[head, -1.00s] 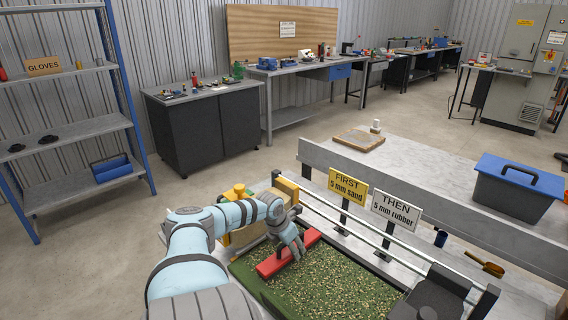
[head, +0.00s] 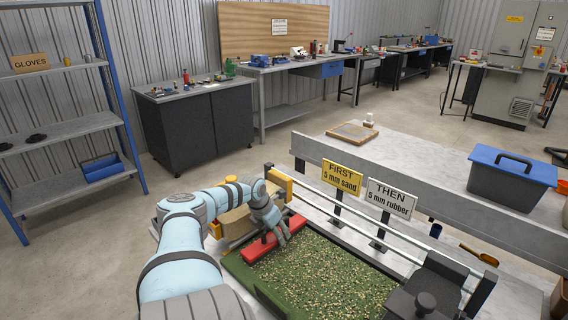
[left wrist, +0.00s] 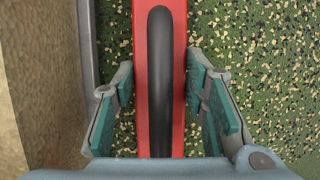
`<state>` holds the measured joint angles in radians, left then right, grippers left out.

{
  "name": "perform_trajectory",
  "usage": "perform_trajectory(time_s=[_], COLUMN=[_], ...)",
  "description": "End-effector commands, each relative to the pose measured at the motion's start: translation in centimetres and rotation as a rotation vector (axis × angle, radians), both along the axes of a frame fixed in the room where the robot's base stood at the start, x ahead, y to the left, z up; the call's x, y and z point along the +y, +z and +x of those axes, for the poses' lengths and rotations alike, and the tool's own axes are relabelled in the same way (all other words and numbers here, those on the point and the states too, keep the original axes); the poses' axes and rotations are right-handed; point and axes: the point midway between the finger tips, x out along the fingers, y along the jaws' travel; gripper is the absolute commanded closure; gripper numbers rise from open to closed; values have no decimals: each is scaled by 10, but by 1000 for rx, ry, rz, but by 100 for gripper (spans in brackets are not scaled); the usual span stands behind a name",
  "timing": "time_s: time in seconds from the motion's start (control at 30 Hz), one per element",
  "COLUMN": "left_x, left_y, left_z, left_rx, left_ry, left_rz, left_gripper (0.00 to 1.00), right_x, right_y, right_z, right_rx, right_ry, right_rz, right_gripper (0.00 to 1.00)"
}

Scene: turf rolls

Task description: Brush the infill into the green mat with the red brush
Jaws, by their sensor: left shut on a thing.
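The red brush (head: 256,250) lies across the far left end of the green mat (head: 375,302). In the left wrist view the brush (left wrist: 142,90) has a red body with a long black handle along its top. My left gripper (head: 281,237) is shut on the brush, with one finger on each side of it in the left wrist view (left wrist: 160,80). Tan and pale infill granules (head: 325,270) lie scattered over the mat's green fibres. The brush's underside is hidden. My right gripper is not in view.
A rail runs along the mat's far side, with a yellow sign (head: 342,178) and a white sign (head: 391,197) behind it. A dark block (head: 428,290) stands at the right end. A blue-lidded grey bin (head: 508,185) sits on the table beyond.

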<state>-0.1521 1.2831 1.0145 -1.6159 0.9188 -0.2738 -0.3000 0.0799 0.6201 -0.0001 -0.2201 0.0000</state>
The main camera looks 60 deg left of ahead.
Motion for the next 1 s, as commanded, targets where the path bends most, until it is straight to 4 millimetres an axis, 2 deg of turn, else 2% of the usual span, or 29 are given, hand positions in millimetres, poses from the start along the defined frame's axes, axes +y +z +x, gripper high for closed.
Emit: perform_trajectory(time_s=[0.27,0.37,0.53,1.0], left_x=[1,-6,-31,-97], left_y=[0,2,4,0], left_z=[-1,1,10,33], left_rx=[4,6,4,3], left_ry=[0,-3,-5,-5], left_rz=[0,-2,-4,-5], left_gripper=[100,100,100,100], right_x=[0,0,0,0], right_y=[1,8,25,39], right_z=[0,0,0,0], right_rx=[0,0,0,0], right_ry=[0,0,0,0], right_rz=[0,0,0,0], right_gripper=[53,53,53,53])
